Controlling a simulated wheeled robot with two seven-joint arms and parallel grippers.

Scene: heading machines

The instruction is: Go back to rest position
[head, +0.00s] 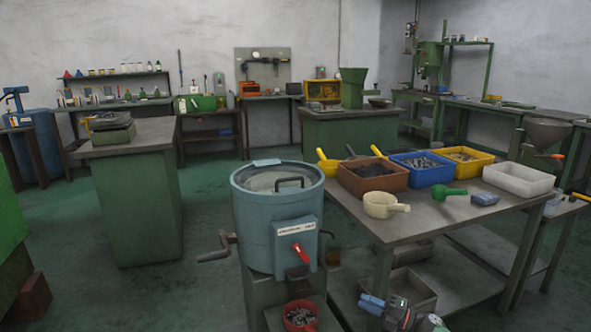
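My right gripper (371,304) shows at the bottom edge, right of centre, low in front of the table (440,221). Its blue fingertips point left and lie close together; I cannot tell whether they are open or shut. No object shows clearly between them. Its wrist is cut off by the lower edge. My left gripper and arm are out of view.
A blue drum machine (262,225) with a side crank (215,250) stands at centre, a red bowl of metal parts (300,316) below it. The table carries several bins and scoops. A green cabinet (137,205) stands left; green floor between is clear.

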